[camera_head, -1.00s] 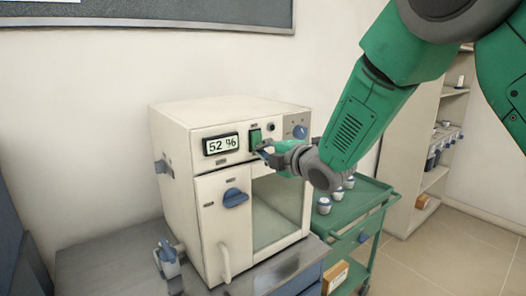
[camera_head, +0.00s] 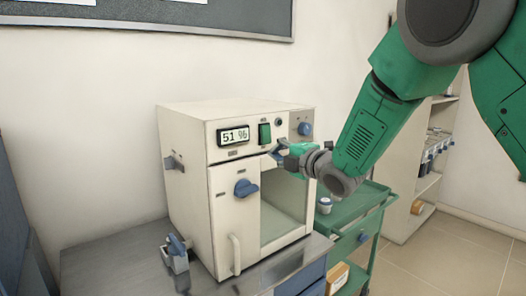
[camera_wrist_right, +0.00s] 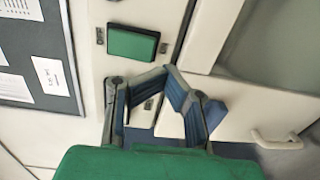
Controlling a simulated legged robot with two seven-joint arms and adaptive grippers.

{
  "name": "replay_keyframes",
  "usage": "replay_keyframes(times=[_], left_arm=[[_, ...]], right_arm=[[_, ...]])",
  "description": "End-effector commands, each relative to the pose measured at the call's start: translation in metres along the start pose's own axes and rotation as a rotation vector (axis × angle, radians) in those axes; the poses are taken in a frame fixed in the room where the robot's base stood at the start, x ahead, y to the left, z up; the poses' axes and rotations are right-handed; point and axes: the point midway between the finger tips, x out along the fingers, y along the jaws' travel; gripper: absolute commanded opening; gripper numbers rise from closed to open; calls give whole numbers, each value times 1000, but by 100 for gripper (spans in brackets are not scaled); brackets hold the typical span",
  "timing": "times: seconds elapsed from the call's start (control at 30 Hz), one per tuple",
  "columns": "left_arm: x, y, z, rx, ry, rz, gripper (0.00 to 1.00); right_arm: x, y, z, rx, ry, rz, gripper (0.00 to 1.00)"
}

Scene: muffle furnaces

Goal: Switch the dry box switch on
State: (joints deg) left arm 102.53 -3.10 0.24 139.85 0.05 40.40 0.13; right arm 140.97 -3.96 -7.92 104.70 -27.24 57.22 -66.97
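The dry box (camera_head: 188,135) is a cream cabinet on a grey bench, with a display (camera_head: 234,135) reading 51 %. Its green rocker switch (camera_head: 264,133) is on the upper front panel, right of the display. My right gripper (camera_head: 275,151) is just below and right of the switch, in front of the panel. In the right wrist view the green switch (camera_wrist_right: 132,44) is fully visible, beyond and left of the fingertips. The right gripper (camera_wrist_right: 166,72) has its fingertips together with nothing between them, apart from the switch. My left gripper is not in view.
The box has a blue door knob (camera_head: 246,188), a blue dial (camera_head: 305,129) and a window. A blue-handled fitting (camera_head: 176,254) stands on the bench (camera_head: 105,265) at left. A green cart (camera_head: 352,222) is right of the bench, with shelves behind.

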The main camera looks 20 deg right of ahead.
Motion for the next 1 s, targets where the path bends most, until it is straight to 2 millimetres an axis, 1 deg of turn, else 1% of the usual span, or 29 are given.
replay_keyframes(times=[0.03,0.1,0.27,0.5,0.6,0.7,1.0], left_arm=[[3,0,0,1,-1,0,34],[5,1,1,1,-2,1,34],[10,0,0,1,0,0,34],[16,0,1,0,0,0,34],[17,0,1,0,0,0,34],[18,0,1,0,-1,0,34],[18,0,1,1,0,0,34]], right_arm=[[3,-2,-6,-7,7,-1,0],[-10,-3,-8,-7,8,-1,0],[-30,-8,-12,-11,11,-5,0],[-74,-12,-14,-13,14,1,0],[-85,-14,-13,-13,14,1,0],[-89,-16,-12,-13,14,1,0],[-91,-16,-13,-13,15,1,0]])
